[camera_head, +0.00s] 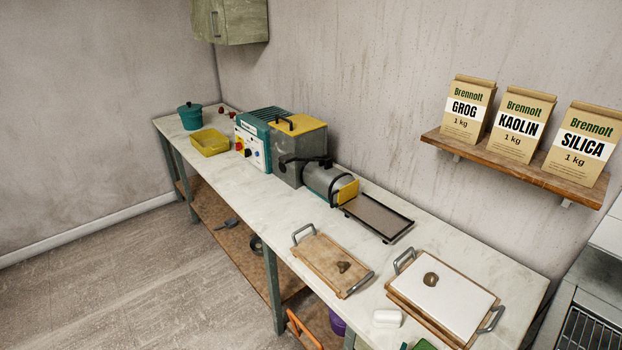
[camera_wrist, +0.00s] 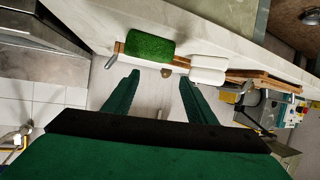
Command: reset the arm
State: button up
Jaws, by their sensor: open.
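My gripper (camera_wrist: 159,76) shows in the wrist view as two dark green fingers spread apart, with nothing between them. The rest of my arm is not clearly visible in the head view. A green object (camera_wrist: 150,45) and white blocks (camera_wrist: 208,68) lie on the table just beyond the fingertips in the picture. I cannot tell the exact distance from the fingers to them.
The long worktable (camera_head: 225,185) carries a wooden board with handles (camera_head: 325,256), a white-topped board (camera_head: 450,300), a dark tray (camera_head: 378,217), a grey machine (camera_head: 300,155), a yellow tray (camera_head: 209,142) and a teal pot (camera_head: 190,117). A shelf (camera_head: 520,170) holds three bags. Floor at left is clear.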

jog(key=s+a+f+n+t+y, duration=0.1)
jog(key=s+a+f+n+y, duration=0.15)
jog(key=s+a, duration=0.45)
jog(key=s+a+f+n+t+y, duration=0.25)
jog(key=s+a, duration=0.25)
jog(key=a, duration=0.4)
jog(key=s+a+r+y, duration=0.1)
jog(key=s+a+r, duration=0.1)
jog(key=s+a, duration=0.2)
jog(key=s+a+r+n+y, duration=0.1)
jog(key=s+a, duration=0.3)
jog(key=s, duration=0.7)
jog(key=shift+a+r+y, duration=0.3)
jog(key=shift+r+y, duration=0.1)
